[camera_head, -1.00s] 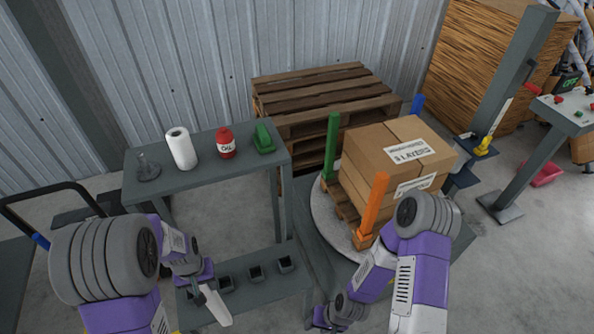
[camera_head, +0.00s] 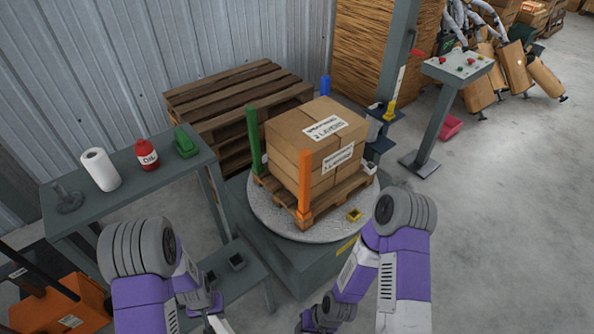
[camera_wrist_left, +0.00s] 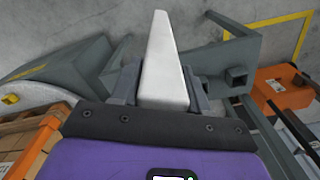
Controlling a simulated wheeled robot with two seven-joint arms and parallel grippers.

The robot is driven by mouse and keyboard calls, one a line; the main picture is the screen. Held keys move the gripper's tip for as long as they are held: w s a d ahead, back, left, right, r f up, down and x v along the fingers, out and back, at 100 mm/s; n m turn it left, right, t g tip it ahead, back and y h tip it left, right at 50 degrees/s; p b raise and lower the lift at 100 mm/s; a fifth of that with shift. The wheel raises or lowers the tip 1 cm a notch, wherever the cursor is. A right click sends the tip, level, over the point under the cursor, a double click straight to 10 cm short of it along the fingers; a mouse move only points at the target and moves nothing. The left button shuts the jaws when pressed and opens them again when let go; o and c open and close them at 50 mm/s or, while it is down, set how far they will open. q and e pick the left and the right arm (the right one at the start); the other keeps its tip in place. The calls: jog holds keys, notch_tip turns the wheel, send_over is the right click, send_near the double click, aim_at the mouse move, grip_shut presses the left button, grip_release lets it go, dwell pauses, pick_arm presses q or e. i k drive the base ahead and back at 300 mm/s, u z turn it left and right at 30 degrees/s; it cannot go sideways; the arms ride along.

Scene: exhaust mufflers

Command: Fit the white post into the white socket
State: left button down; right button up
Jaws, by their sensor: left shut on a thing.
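The white post (camera_wrist_left: 165,70) is a tapered bar, held between the fingers of my left gripper (camera_wrist_left: 165,85) and pointing away from the wrist. In the head view its white end (camera_head: 218,323) shows at the bottom edge, beside my left gripper (camera_head: 212,309), left of the turntable and low by the rack. A small whitish piece (camera_head: 371,168) at the right corner of the wooden pallet on the turntable looks like the white socket; its opening is too small to make out. The fingers of my right gripper are out of view below the picture.
The round turntable (camera_head: 268,215) carries a pallet of boxes (camera_head: 315,145), with green (camera_head: 253,140), orange (camera_head: 304,185) and blue (camera_head: 325,87) posts upright around them. A yellow socket (camera_head: 354,215) sits at the front. The rack (camera_head: 130,195) holds dark holders (camera_head: 237,262).

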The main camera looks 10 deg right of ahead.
aim_at(335, 136)
jog(key=z, duration=0.8)
jog(key=k, duration=1.05)
jog(key=z, duration=1.2)
jog(key=i, duration=1.05)
jog(key=z, duration=0.35)
jog(key=i, duration=1.65)
jog(key=u, duration=0.3)
jog(key=i, duration=1.55)
jog(key=u, duration=1.75)
jog(key=i, duration=0.85)
jog(key=u, duration=0.85)
